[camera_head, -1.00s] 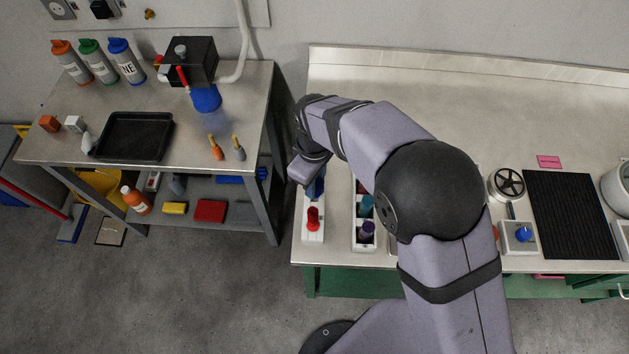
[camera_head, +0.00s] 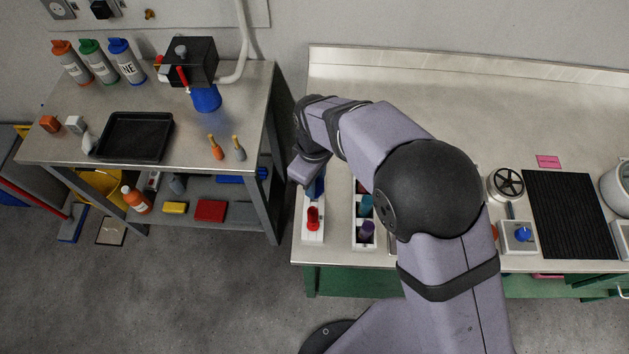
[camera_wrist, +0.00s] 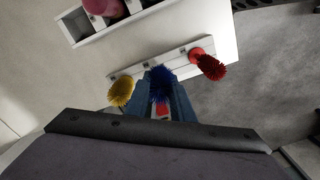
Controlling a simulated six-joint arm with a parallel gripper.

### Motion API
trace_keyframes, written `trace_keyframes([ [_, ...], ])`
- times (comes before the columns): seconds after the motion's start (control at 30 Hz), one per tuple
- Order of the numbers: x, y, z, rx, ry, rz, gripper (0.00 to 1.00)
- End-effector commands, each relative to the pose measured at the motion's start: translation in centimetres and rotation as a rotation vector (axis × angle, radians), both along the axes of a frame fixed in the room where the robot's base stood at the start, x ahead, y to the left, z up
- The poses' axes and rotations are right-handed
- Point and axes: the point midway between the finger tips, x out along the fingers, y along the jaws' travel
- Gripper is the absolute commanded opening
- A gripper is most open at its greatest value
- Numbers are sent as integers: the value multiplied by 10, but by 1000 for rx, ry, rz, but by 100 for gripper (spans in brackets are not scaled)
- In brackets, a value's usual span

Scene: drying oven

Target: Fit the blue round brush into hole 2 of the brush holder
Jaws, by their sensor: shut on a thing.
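The blue round brush (camera_wrist: 160,83) has bristles between a yellow brush (camera_wrist: 121,91) and a red brush (camera_wrist: 208,66) in the wrist view. My gripper (camera_wrist: 165,103) is shut on it, with blue fingers at its sides. The white brush holder (camera_wrist: 180,56) lies below; the red and yellow brushes stand at its two ends. The blue brush is over the holder's middle. I cannot tell whether its handle is in a hole; the fingers hide its lower part. In the head view, the holder (camera_head: 312,238) and red brush (camera_head: 313,218) show, and my arm covers the rest.
A white bin row (camera_head: 356,241) with coloured items stands right of the holder on the steel bench (camera_head: 450,90). A gap separates the bench from the left-hand table (camera_head: 190,140). The back of the bench is clear.

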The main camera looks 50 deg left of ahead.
Motion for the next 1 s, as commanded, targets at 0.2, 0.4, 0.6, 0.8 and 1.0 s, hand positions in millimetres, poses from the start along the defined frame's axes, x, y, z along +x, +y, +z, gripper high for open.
trace_keyframes([
  [0.2, 0, 0, 0, 0, 0, 0, 0],
  [0.4, 0, 0, 0, 0, 0, 0, 0],
  [0.6, 0, 0, 0, 0, 0, 0, 0],
  [0.8, 0, 0, -1, 0, 0, 0, 0],
  [1.0, 0, 0, -6, 0, 0, 0, 0],
])
